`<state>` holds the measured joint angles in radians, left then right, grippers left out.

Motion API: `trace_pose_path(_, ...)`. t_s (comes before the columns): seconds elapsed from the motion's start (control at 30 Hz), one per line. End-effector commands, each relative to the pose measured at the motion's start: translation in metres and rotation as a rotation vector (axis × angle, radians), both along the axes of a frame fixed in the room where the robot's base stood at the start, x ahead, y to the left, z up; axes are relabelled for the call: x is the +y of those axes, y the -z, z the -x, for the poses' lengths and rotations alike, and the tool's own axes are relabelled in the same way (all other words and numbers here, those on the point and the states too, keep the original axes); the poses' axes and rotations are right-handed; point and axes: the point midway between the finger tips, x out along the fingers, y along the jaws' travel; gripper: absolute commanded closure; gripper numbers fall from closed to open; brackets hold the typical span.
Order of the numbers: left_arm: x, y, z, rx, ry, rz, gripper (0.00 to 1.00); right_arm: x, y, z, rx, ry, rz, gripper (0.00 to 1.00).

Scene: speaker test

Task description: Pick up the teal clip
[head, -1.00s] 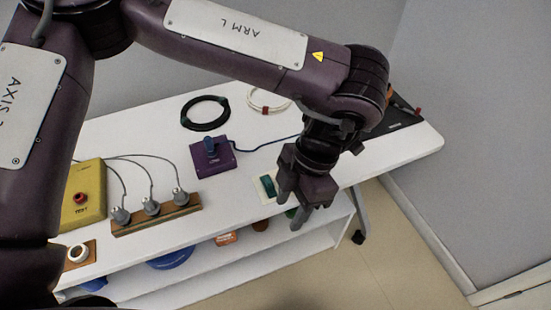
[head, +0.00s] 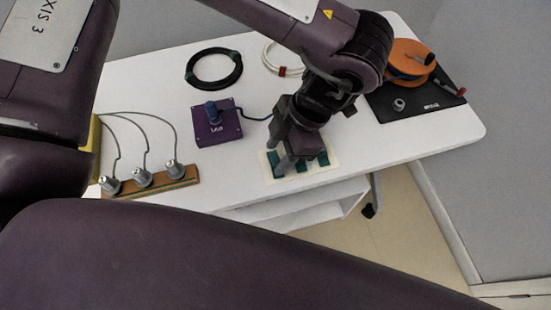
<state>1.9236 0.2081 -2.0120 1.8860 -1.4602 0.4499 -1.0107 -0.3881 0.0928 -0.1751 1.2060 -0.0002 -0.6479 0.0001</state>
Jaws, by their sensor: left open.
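Teal clips lie on a cream card (head: 331,174) near the front edge of the white table. One teal clip (head: 274,163) shows at the left of the card and another teal clip (head: 322,158) at the right. A bit of teal also shows between them, partly hidden by the gripper. My left gripper (head: 297,160) is open, pointing down over the card, with its fingers close above or among the clips. I cannot tell whether it touches one. My right gripper is not in view.
A purple box (head: 230,130) with a blue plug stands left of the card. Behind are a black cable coil (head: 193,80) and a white cable coil (head: 266,58). An orange reel (head: 405,52) sits on a black mat (head: 440,105) at right. A wooden strip (head: 122,190) holds grey plugs.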

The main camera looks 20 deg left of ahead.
Motion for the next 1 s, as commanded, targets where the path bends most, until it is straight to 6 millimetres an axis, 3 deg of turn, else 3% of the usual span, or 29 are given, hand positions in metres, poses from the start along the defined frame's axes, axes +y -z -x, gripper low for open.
trace_pose_path(0.3,0.0023,0.0066,0.0015,-0.002,-0.001,0.000,0.55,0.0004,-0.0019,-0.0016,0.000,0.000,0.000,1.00)
trace_pose_path(0.63,0.0022,0.0065,0.0015,-0.002,-0.001,0.000,0.96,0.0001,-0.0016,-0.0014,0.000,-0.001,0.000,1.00)
trace_pose_path(1.0,0.0022,0.0053,0.0014,-0.002,-0.001,0.001,0.98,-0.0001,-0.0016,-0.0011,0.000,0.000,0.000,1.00)
